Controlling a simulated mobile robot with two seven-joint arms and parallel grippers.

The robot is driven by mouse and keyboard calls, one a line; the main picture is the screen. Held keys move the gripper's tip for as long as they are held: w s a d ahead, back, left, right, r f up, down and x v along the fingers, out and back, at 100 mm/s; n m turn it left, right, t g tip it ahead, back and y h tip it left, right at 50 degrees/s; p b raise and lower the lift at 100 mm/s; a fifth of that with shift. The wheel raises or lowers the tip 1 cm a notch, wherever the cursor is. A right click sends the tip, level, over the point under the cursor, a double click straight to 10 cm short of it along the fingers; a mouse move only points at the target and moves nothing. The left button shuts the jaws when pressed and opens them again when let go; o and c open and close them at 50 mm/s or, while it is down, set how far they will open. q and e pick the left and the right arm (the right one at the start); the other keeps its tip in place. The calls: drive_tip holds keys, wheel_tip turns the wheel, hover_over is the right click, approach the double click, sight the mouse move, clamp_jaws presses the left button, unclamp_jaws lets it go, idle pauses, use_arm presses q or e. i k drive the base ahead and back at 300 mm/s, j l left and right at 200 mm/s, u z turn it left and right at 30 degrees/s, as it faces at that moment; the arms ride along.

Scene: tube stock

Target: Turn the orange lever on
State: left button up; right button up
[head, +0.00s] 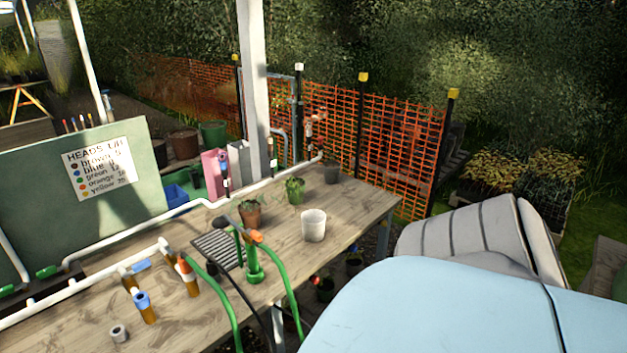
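An orange lever-like piece (256,236) sits at the top of a green upright fitting (254,264) on the wooden table, with a green hose curving down beside it. A second orange piece (184,266) tops a brown-orange fitting farther left, by the white pipe. I cannot tell for certain which of the two is the lever, or whether it is on or off. Neither of my grippers shows in the head view.
The wooden table (345,208) holds a white pot (313,225), potted plants (295,190), a black grate (219,249), a blue-topped fitting (146,307) and a small grey ring (119,334). A green board (125,200) with a colour list stands behind. Hoses cross the front edge.

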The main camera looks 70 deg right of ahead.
sight(253, 233)
drive_tip(key=l+z, duration=0.15)
drive_tip(key=z, duration=1.45)
